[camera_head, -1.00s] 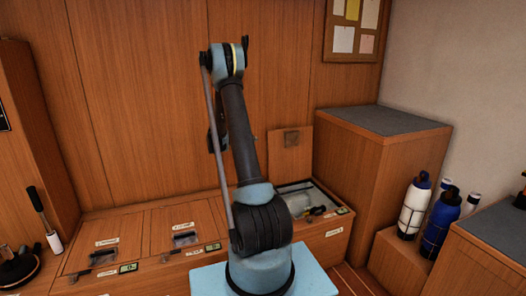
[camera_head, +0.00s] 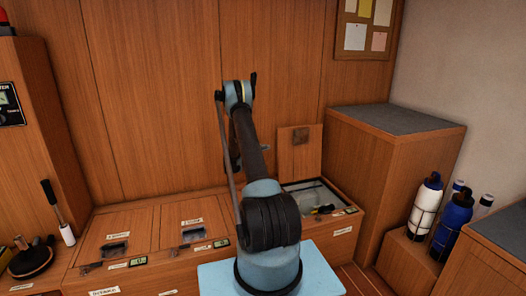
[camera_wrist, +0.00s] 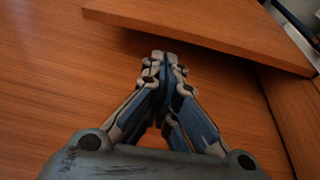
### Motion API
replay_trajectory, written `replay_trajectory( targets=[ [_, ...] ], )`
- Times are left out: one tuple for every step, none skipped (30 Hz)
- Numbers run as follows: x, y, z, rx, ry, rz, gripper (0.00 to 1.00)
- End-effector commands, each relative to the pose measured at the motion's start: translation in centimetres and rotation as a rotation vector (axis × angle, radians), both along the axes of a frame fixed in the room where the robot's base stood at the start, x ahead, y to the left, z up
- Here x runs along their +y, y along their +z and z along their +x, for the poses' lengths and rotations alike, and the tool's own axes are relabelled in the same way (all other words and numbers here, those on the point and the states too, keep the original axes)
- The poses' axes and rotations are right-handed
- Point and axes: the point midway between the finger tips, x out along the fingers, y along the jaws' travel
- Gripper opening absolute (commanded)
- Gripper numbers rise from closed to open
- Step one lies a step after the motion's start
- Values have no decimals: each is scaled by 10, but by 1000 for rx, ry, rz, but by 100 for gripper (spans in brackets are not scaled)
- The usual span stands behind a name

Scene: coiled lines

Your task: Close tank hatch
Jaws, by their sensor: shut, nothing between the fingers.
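The open tank hatch is a wooden lid (camera_head: 300,150) with a dark square latch plate, standing upright at the back of the right-hand bench compartment. Below it the tank opening (camera_head: 315,193) shows a pale rim and small dark and yellow items inside. My gripper (camera_wrist: 163,62) is shut and empty in the wrist view. Its tips are close to the edge of a wooden panel (camera_wrist: 205,30), which looks like the raised lid; I cannot tell whether they touch. In the head view my arm hides the gripper, left of the lid.
Two closed hatches, left (camera_head: 115,230) and middle (camera_head: 187,222), have dark handles and labels. A tall grey-topped cabinet (camera_head: 395,122) stands right of the opening. Wrapped bottles (camera_head: 425,205) stand farther right. The wooden back wall (camera_head: 160,110) is close behind the bench.

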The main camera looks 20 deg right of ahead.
Motion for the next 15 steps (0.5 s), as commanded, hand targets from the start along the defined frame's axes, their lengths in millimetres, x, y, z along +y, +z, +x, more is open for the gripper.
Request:
replay_trajectory(
  targets=[
    [-10,-1,3,0,-2,0,0],
    [-14,-1,5,0,-2,0,0],
    [-21,-1,7,0,-3,1,0],
    [-25,-1,9,0,-2,1,0],
    [-30,-2,11,0,-2,1,0],
    [-35,-2,13,0,-1,1,0],
    [-38,-2,14,0,-1,1,0],
    [-42,-2,16,0,-2,1,0],
    [-46,-2,17,0,-2,1,0],
    [-49,-2,18,0,-1,1,0],
    [-51,-2,19,0,-1,1,0],
    [-54,-2,21,0,0,1,0],
    [-56,-2,21,0,0,1,0],
    [-57,-2,22,0,0,1,0],
    [-58,-3,23,0,0,1,0]
  ],
)
